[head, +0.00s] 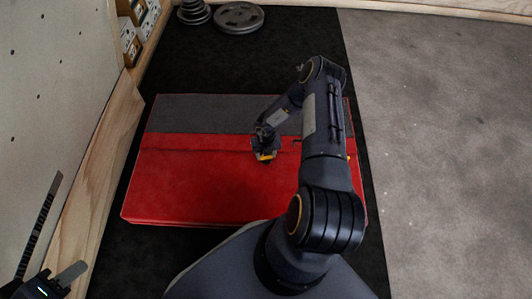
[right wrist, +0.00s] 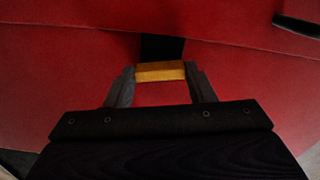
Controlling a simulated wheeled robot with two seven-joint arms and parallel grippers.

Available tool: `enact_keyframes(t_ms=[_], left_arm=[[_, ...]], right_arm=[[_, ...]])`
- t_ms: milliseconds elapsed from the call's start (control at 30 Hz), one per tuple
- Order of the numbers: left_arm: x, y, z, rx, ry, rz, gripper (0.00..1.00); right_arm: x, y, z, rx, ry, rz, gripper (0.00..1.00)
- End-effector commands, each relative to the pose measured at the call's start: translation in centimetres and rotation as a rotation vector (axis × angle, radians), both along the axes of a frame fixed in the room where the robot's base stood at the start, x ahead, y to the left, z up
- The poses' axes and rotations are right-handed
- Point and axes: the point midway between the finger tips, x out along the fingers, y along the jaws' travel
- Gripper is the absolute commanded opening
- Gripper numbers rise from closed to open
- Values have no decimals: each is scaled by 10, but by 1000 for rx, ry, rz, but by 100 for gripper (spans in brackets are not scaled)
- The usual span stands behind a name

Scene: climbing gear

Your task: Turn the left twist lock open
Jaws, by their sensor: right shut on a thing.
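A red and grey crash pad (head: 190,180) lies flat on the black floor mat in the head view. A yellow twist lock (head: 265,157) shows on its red part, near the grey band, under my right gripper (head: 266,152). In the right wrist view the yellow lock (right wrist: 160,71) spans between the two fingertips of my right gripper (right wrist: 160,76), which is shut on it. A black patch (right wrist: 162,48) lies just beyond it at the seam. Another small yellow spot (head: 348,157) shows beside my right arm, mostly hidden. My left gripper (head: 72,220) is open and empty at the lower left.
A wooden-framed wall (head: 85,170) stands along the left. Grey weight plates (head: 238,17) lie at the back, and boxes with holds (head: 130,40) stand at upper left. Open grey floor (head: 440,150) is on the right. My right arm covers the pad's right side.

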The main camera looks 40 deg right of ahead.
Motion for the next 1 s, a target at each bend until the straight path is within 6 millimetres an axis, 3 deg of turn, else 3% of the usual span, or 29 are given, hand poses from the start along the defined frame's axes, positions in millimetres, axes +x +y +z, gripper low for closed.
enact_keyframes(t_ms=[1000], left_arm=[[0,0,4,0,0,0,36]], right_arm=[[-1,0,0,1,1,957,26]])
